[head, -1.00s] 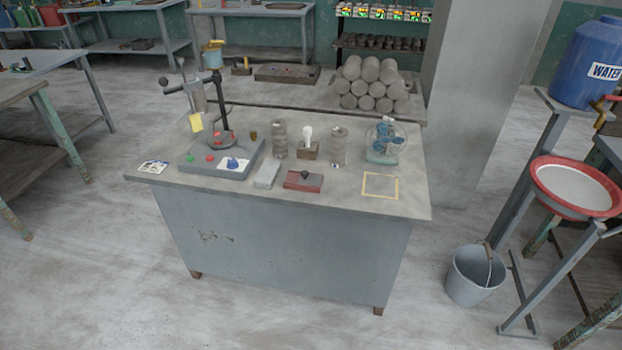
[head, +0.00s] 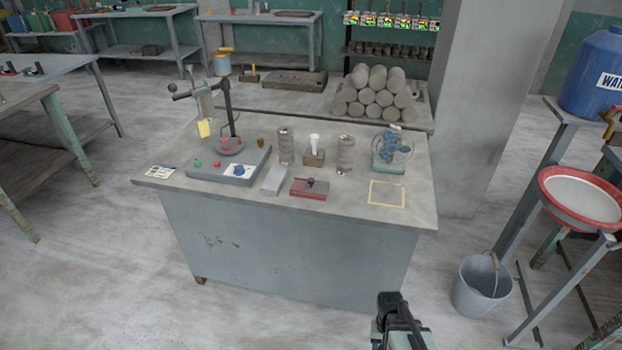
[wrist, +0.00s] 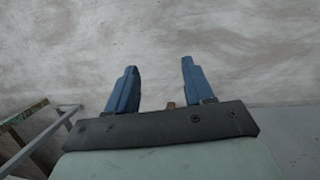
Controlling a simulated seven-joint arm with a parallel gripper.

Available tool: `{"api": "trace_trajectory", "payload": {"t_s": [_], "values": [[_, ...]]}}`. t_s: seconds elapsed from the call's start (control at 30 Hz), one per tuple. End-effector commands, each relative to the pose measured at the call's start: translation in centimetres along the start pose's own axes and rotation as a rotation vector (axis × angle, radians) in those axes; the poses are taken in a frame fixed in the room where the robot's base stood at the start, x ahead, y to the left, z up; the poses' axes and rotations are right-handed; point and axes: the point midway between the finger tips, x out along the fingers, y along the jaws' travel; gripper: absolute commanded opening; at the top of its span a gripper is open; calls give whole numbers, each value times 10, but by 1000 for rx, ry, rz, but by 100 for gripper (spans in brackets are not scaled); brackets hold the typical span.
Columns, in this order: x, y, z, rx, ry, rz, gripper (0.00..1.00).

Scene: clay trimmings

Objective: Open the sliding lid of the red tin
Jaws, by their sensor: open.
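The red tin (head: 309,194) is a small low box near the front edge of the grey workbench, right of the middle. The lid appears to cover the tin. In the head view my arm's dark end shows at the bottom, in front of the bench and well short of the tin. In the wrist view my gripper (wrist: 156,82) has two blue fingers spread apart with nothing between them. Bare floor lies beyond them, and the tin is not in that view.
On the workbench (head: 240,202), a pale block (head: 274,180) lies left of the tin and a yellow square outline (head: 387,194) right of it. Two grey cylinders, a small fan (head: 390,152) and a press stand behind. A bucket (head: 482,285) stands on the floor at right.

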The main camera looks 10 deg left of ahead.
Motion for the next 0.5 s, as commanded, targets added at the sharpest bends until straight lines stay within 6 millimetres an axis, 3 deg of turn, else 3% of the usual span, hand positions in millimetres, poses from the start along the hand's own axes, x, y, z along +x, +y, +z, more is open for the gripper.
{"api": "trace_trajectory", "payload": {"t_s": [0.03,0.2,0.5], "values": [[-14,-6,-14,-4,30,4,52],[-60,-25,-49,-7,119,12,52],[-150,-64,-98,-12,274,14,52]]}}
